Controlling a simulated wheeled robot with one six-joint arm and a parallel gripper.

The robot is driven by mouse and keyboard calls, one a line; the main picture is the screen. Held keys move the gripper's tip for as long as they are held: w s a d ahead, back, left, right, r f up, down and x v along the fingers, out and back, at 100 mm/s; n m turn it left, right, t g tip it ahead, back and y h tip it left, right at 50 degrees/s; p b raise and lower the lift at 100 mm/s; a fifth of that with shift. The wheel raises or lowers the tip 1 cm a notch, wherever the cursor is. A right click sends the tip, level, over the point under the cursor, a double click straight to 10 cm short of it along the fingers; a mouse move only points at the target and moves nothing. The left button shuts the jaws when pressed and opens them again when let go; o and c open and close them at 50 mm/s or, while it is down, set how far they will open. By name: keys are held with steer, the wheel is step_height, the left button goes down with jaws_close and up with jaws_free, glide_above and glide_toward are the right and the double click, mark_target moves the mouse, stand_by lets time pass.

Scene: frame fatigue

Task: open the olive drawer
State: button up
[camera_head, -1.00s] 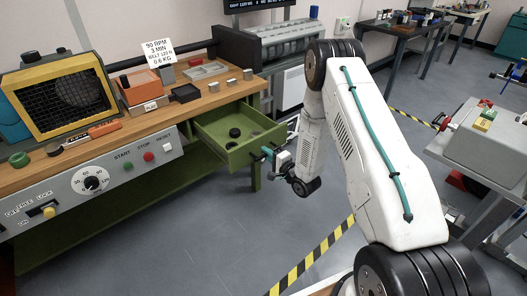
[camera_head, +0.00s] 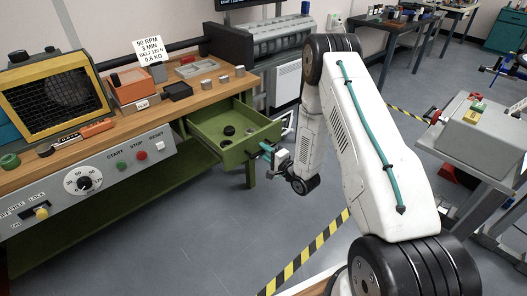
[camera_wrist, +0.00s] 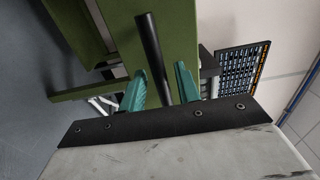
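The olive drawer (camera_head: 236,151) under the wooden bench is pulled well out in the head view, with dark round pieces inside. Its olive front panel also shows in the wrist view (camera_wrist: 185,30). A black bar handle (camera_wrist: 151,48) runs between the teal fingers of my gripper (camera_wrist: 160,85). The fingers stand apart, with a visible gap at least on the right side of the bar, so they are around it and not closed on it. In the head view my gripper (camera_head: 266,150) is at the drawer front. Contact is too small to tell there.
The bench top (camera_head: 215,88) holds an orange bin (camera_head: 133,88), small blocks and a caged machine (camera_head: 60,90). A grey table (camera_head: 465,130) stands at the right. Grey floor with yellow-black tape (camera_head: 305,258) is free in front of the drawer.

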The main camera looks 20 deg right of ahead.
steer(key=v, duration=0.6)
steer(key=shift+s, duration=0.35)
steer(key=shift+d, duration=0.1)
